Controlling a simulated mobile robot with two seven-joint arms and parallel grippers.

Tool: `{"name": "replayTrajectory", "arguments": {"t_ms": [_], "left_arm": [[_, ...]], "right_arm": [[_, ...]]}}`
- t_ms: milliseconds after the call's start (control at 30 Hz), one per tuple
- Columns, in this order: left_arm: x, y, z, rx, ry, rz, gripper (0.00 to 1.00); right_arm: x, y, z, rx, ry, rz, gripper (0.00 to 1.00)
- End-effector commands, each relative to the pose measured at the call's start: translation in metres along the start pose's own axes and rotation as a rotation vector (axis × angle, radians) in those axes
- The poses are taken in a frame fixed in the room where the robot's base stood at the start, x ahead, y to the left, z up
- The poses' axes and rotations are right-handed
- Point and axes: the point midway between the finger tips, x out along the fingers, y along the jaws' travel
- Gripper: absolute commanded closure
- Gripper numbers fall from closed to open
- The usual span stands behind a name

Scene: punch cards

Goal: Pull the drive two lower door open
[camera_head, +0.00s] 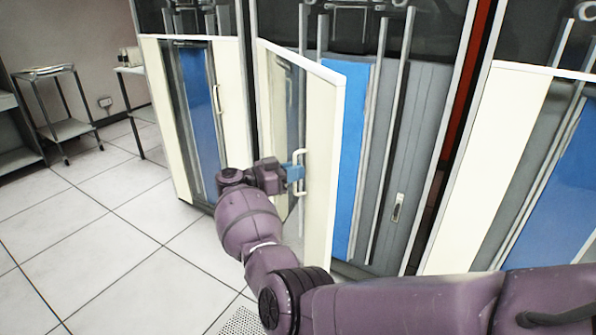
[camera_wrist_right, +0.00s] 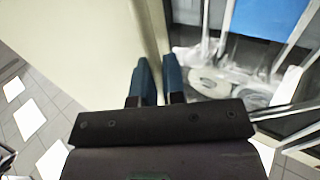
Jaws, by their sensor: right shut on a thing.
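The drive two lower door (camera_head: 322,130) is the cream-framed door on the middle cabinet, and it stands swung out from the cabinet. It has a pale upright handle (camera_head: 301,188) near its free edge. My right gripper (camera_head: 297,173) is shut on this handle with its blue fingers. In the right wrist view my right gripper's blue fingers (camera_wrist_right: 160,82) point at the cream door panel (camera_wrist_right: 80,45); the handle between them is hard to make out. My left gripper is not in view.
Blue and grey inner panels (camera_head: 350,160) show behind the open door. A closed lower door (camera_head: 236,110) is on the left cabinet, and another cabinet (camera_head: 490,170) stands at right. A metal cart (camera_head: 70,130) is at far left. The tiled floor (camera_head: 90,240) at front left is clear.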

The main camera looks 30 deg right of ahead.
Motion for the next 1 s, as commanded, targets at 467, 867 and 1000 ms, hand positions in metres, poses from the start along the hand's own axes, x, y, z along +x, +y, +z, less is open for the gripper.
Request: {"name": "replayTrajectory", "arguments": {"t_ms": [467, 867, 1000], "left_arm": [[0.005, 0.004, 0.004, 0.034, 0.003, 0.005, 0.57], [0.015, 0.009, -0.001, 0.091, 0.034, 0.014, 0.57], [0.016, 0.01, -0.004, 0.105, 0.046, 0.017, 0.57]], "right_arm": [[-0.056, -0.016, 0.003, -0.001, 0.001, -0.01, 1.0], [-0.109, -0.034, 0.004, -0.002, 0.004, -0.009, 1.0], [-0.121, -0.038, 0.002, 0.0, 0.004, -0.007, 1.0]]}}
